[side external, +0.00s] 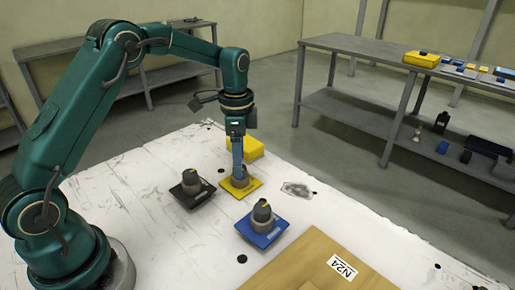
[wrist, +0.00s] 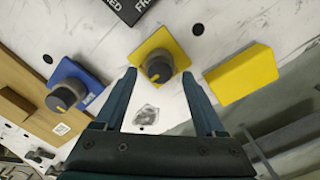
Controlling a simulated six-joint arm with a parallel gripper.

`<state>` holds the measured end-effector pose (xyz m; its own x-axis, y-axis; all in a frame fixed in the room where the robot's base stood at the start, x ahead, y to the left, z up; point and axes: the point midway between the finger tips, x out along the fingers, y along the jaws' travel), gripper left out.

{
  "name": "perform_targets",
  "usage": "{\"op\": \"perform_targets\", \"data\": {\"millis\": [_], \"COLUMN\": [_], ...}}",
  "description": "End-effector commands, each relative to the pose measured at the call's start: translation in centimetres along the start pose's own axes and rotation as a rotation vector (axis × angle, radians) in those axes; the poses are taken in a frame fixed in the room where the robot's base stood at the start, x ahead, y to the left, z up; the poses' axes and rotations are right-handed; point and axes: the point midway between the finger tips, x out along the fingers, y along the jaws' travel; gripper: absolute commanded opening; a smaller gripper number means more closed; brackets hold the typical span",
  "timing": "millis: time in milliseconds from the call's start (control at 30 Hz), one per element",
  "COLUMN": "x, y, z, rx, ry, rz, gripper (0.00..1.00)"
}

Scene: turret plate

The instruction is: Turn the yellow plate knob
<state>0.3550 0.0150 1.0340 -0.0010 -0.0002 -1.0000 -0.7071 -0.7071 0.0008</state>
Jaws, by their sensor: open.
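The yellow plate (side external: 241,188) lies flat on the white table and carries a dark grey knob (side external: 240,174). In the wrist view the knob (wrist: 159,67) has a yellow pointer mark, and the yellow plate (wrist: 147,48) shows around it. My gripper (side external: 239,168) points down at this knob from above. In the wrist view my gripper (wrist: 160,80) is open, with its two fingers apart, one on each side of the knob. I cannot tell whether either finger touches it.
A blue plate (side external: 262,236) with a knob stands at the front right, and a black plate (side external: 190,194) with a knob at the left. A yellow block (side external: 246,147) sits behind the yellow plate. A brown board (side external: 310,265) labelled N24 lies at the front.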

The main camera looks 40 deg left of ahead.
Motion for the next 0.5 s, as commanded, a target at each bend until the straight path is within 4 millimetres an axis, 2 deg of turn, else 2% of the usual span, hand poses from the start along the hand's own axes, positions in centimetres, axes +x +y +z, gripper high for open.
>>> {"op": "perform_targets", "data": {"millis": [167,433,467,500], "x": [1.5,1.6,1.6,1.6], "y": [0.1,0.0,0.0,0.0], "z": [0.0,0.0,0.0,0.0], "rx": [0.000,0.000,0.000,0.000], "ry": [-0.001,0.001,0.001,0.001], "rz": [0.001,-0.002,-0.002,-0.002], "gripper": [0.72,0.72,0.64,0.49]}}
